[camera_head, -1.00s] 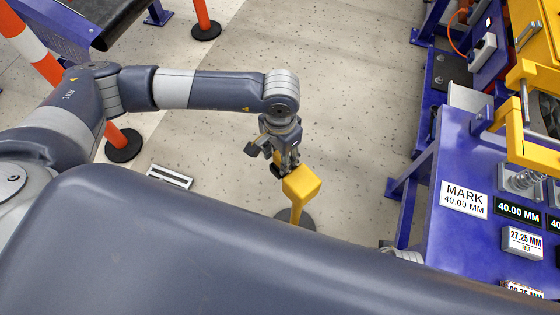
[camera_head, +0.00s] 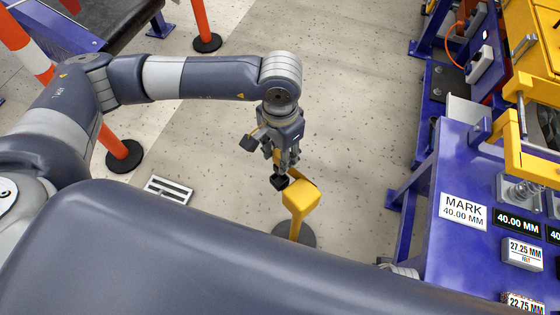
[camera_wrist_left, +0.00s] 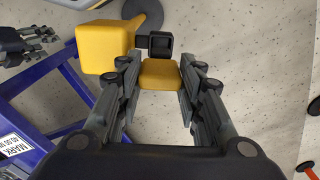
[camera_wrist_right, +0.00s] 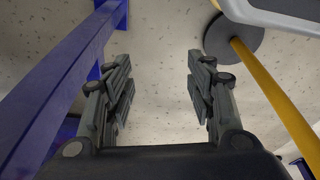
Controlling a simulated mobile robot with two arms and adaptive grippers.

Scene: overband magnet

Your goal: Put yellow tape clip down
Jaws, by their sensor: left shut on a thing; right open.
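The yellow tape clip (camera_wrist_left: 160,74) is a small yellow block with a black square piece (camera_wrist_left: 160,45) at its far end. My left gripper (camera_wrist_left: 161,70) is shut on the clip's yellow body. In the head view my left gripper (camera_head: 283,163) points down, with the clip's black end (camera_head: 279,182) below its fingers. It is close to a yellow post head (camera_head: 300,197); I cannot tell whether the clip touches it. My right gripper (camera_wrist_right: 160,78) is open and empty above the floor. In the head view my own body hides it.
The yellow post (camera_wrist_right: 275,95) stands on a dark round base (camera_wrist_right: 233,42). A blue bench (camera_head: 445,160) with a MARK 40.00 MM sign (camera_head: 463,210) and display blocks (camera_head: 522,253) is at the right. Orange barrier posts (camera_head: 201,22) stand at the left. The floor between is largely clear.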

